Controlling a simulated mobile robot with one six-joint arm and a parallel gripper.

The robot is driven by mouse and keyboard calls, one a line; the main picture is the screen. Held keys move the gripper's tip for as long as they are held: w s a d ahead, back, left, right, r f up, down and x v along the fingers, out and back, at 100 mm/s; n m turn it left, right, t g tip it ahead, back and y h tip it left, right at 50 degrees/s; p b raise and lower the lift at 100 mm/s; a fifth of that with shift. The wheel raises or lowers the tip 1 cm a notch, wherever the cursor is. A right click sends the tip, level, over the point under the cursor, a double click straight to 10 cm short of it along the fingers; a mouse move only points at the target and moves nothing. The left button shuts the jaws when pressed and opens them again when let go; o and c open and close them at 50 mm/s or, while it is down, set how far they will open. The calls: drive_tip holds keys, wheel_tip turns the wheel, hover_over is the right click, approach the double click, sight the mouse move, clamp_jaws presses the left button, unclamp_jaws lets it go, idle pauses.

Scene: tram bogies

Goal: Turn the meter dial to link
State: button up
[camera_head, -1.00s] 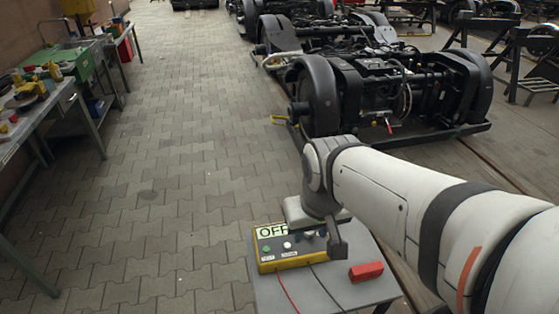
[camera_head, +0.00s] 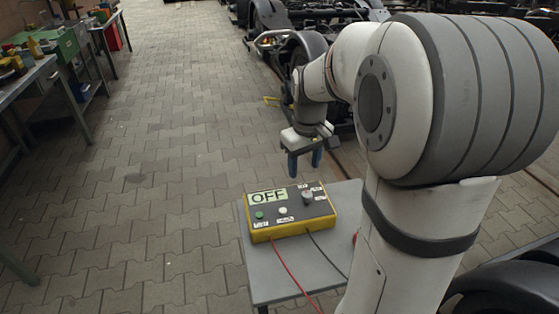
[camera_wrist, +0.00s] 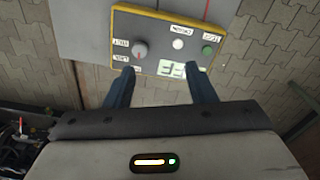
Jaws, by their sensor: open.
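The meter (camera_head: 289,227) is a yellow box with a grey face, lying on a small grey table. Its display (camera_head: 267,197) reads OFF. The dial (camera_head: 307,195) is a grey knob at the right of the face, with small labels around it too small to read surely. In the wrist view the dial (camera_wrist: 140,49) shows a red pointer mark. A green button (camera_head: 259,215) and a white button (camera_head: 282,211) are left of the dial. My gripper (camera_head: 304,166) is open and empty, above and beyond the meter's far edge, fingers pointing down, apart from the dial.
Red and black leads run from the meter's front across the grey table (camera_head: 265,283). A red object (camera_head: 355,238) is mostly hidden behind my arm. A workbench (camera_head: 25,85) with tools stands at left, tram bogies (camera_head: 285,40) at the back. The paved floor between is clear.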

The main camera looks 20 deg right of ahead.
drive_tip(key=n+b, duration=0.1)
drive_tip(key=b, duration=0.3)
hover_over(307, 194)
drive_tip(key=shift+g, duration=0.3)
wheel_tip(307, 194, down, 9)
drive_tip(key=shift+s+r, duration=0.1)
drive_tip(key=shift+r, duration=0.1)
drive_tip(key=shift+f, duration=0.3)
wheel_tip(307, 194, down, 7)
drive_tip(key=shift+b, duration=1)
drive_tip(key=c, duration=0.9)
drive_tip(key=shift+d, duration=0.2)
drive_tip(key=shift+c, duration=0.3)
drive_tip(key=shift+a+r, duration=0.1)
drive_tip(key=shift+a, duration=0.05)
